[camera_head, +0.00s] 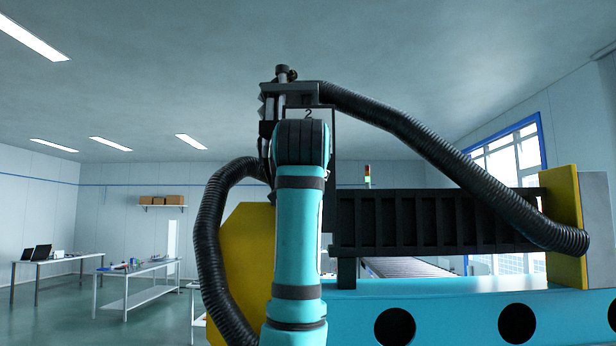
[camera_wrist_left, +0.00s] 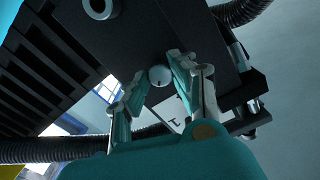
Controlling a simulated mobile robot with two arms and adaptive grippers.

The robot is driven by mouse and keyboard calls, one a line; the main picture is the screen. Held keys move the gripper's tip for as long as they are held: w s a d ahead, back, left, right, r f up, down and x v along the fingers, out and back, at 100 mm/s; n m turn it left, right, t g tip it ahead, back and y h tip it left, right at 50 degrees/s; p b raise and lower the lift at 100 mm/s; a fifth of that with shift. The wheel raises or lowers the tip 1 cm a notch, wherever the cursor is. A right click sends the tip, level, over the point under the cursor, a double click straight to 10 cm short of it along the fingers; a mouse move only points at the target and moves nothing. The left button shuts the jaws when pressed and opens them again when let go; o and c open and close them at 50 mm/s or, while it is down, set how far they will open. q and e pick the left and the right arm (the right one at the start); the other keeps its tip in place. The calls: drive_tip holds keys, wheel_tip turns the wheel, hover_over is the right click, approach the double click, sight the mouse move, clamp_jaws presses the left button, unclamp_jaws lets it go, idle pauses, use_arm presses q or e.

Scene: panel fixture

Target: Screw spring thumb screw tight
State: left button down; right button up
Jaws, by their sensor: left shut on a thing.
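The spring thumb screw (camera_wrist_left: 160,75) shows as a small, round, silver-grey head against the dark underside of the panel fixture (camera_wrist_left: 140,40) in the left wrist view. My left gripper (camera_wrist_left: 160,78) has its two teal and grey fingers on either side of this head and is shut on it. The screw's shank is hidden, so I cannot tell how deep it sits. In the head view my teal arm rises in front of the black fixture head (camera_head: 318,93) marked 2, and hides the gripper and the screw. My right gripper is in neither view.
A second round grey head (camera_wrist_left: 98,8) shows at the top of the wrist view. A thick black corrugated hose (camera_head: 440,150) arches right and another (camera_head: 208,230) hangs left of my arm. A black ribbed beam (camera_head: 430,222) runs right above a blue base (camera_head: 455,305).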

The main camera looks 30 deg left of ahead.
use_arm(q)
drive_tip(key=shift+r+m+b, duration=0.2)
drive_tip(key=shift+m+b, duration=0.45)
drive_tip(key=shift+m, duration=3.45)
drive_tip(key=c, duration=1.5)
unclamp_jaws()
drive_tip(key=o, duration=0.4)
drive_tip(key=shift+f, duration=0.15)
drive_tip(key=v, duration=1.2)
drive_tip(key=shift+w+f, duration=0.1)
